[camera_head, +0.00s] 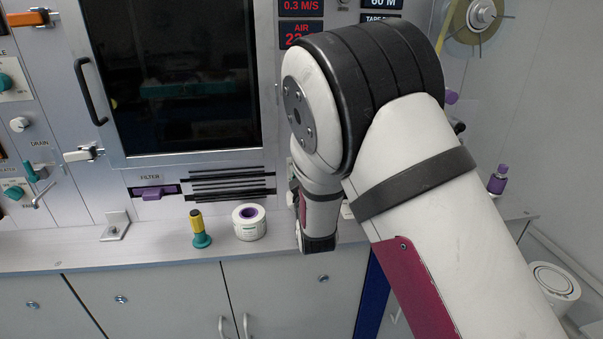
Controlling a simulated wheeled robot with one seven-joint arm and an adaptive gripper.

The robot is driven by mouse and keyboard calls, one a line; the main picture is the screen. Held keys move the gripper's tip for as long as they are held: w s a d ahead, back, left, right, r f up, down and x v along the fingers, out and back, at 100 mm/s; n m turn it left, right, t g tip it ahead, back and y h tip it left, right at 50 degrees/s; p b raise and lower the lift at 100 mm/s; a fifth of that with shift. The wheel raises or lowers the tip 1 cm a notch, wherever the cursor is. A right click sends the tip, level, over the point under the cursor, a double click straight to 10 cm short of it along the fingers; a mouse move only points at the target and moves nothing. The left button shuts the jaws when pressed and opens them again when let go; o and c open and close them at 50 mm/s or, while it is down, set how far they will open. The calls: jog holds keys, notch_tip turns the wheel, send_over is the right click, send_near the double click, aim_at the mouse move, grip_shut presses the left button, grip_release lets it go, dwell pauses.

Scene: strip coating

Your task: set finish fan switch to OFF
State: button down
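I cannot make out a switch labelled finish fan. A teal knob (6,82) on a pale plate sits at the left edge of the panel, with its label cut off. A second teal knob (14,191) sits lower on the left, and its lettering is too small to read. My arm covers the panel right of the dark window, so any controls behind it are hidden. My gripper's fingers do not show; only my arm and its lower links are in view.
A grey counter (80,253) runs below the machine. A yellow-and-teal tool (200,230) and a white roll (249,222) stand on it. A dark window (180,80) with a black handle (90,92) fills the middle. A purple-capped bottle (497,180) stands right.

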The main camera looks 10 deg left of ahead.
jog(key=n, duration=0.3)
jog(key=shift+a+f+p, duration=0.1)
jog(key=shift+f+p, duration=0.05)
jog(key=shift+p, duration=0.2)
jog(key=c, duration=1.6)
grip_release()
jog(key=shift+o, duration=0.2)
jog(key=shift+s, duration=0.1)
